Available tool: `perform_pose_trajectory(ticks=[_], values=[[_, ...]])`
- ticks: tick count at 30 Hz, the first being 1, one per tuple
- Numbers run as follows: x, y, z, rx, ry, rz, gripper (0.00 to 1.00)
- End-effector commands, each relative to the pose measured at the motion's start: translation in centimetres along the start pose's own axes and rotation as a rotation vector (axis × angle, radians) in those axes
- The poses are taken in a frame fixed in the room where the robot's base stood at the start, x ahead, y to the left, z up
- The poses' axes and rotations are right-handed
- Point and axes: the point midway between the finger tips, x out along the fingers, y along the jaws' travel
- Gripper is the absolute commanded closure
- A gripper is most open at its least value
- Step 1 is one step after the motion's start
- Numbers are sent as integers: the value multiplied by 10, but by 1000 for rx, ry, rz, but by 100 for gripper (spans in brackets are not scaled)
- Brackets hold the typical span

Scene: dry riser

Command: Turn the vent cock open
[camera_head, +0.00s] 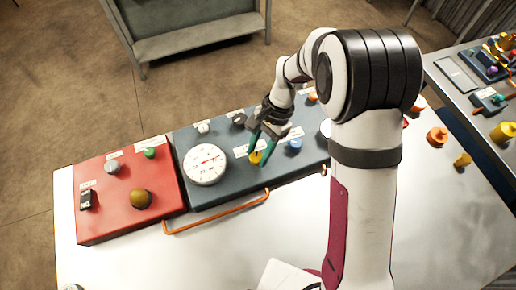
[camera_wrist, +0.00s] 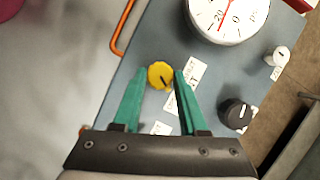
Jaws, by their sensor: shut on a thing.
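A yellow knob (camera_head: 256,158) with a dark pointer mark sits on the blue-grey panel (camera_wrist: 140,45), just right of the gauge in the head view. My gripper (camera_head: 259,150) reaches down to it with its green fingers on either side. In the wrist view the yellow knob (camera_wrist: 159,75) lies between the fingertips (camera_wrist: 161,72), and the gripper is shut on it. Its mark points toward the lower right there. White labels (camera_wrist: 187,86) lie beside it, too small to read, so I cannot tell which control is named the vent cock.
A round white gauge (camera_head: 205,164) stands left of the gripper. A blue knob (camera_head: 294,145) is close on the right; dark (camera_head: 238,118) and white (camera_head: 203,127) knobs sit behind. An orange rail (camera_head: 215,217) runs along the front edge. A red panel (camera_head: 125,190) stands at left.

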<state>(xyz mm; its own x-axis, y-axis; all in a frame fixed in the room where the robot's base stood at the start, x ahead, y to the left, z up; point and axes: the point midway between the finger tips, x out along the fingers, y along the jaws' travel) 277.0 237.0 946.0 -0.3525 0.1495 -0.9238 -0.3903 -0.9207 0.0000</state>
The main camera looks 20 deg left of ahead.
Motion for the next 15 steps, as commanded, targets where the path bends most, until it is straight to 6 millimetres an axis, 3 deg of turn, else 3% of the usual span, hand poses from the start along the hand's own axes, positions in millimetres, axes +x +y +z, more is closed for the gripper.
perform_pose_trajectory(ticks=[15], values=[[0, 2, 1, 208, -1, -86, 100]])
